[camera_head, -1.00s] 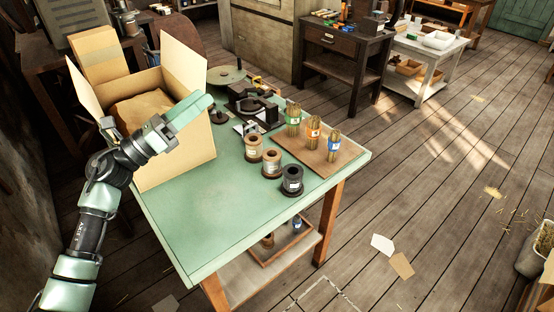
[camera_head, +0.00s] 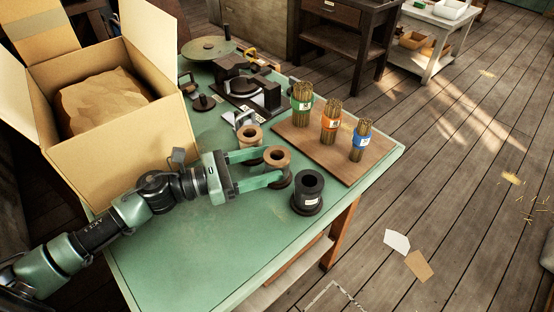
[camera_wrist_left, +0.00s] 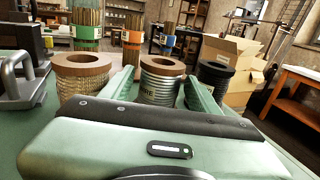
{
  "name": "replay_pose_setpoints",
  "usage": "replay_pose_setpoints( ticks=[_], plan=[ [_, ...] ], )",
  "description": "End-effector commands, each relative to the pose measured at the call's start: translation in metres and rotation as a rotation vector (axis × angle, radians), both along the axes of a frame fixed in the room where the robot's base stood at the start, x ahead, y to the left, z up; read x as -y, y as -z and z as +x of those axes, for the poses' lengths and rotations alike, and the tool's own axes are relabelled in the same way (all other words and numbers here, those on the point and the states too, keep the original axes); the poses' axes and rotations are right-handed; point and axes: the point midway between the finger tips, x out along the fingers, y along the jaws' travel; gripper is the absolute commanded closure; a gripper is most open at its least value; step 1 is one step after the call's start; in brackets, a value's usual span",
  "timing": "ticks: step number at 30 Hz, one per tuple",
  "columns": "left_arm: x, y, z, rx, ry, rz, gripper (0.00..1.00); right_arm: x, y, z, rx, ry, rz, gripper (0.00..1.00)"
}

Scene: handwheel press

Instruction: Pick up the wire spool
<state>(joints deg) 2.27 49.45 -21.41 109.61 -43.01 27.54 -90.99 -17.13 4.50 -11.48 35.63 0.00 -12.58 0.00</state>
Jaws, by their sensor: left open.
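Three wire spools stand upright in a row on the green table. The far spool (camera_head: 250,134) has a brown top and, in the wrist view, gold-coloured wire (camera_wrist_left: 83,84). The middle spool (camera_head: 278,160) has a brown top and shows grey wire in the wrist view (camera_wrist_left: 162,82). The near spool (camera_head: 308,191) is black. My left gripper (camera_head: 268,166) is open and low over the table, its two green fingers on either side of the middle spool. In the wrist view a gap shows at the spool's sides. My right gripper is out of view.
An open cardboard box (camera_head: 128,160) stands behind my left arm. A brown board (camera_head: 325,152) with several labelled stick bundles lies to the right of the spools. A dark press (camera_head: 245,88) stands at the back. The table's front is clear.

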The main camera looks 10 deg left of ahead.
Motion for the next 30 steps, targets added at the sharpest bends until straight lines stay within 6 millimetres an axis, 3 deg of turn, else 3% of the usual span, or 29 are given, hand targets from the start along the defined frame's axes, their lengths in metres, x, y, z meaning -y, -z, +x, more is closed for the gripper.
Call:
replay_pose_setpoints(
  ticks=[4, 12, 22, 28, 30],
  plan=[
    [0.010, -0.004, 0.008, 0.001, -0.002, -0.002, 0.39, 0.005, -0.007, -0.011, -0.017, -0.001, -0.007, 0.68],
    [0.043, -0.004, 0.029, 0.002, -0.001, -0.002, 0.39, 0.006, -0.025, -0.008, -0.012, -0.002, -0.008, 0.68],
    [0.049, -0.001, 0.033, 0.000, -0.002, 0.000, 0.39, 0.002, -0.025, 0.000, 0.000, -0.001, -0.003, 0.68],
    [0.049, -0.001, 0.032, -0.001, -0.001, -0.001, 0.94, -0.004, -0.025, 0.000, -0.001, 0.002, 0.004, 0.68],
    [0.049, -0.002, 0.033, 0.001, -0.001, -0.002, 1.00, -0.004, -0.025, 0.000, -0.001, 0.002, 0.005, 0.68]
  ],
)
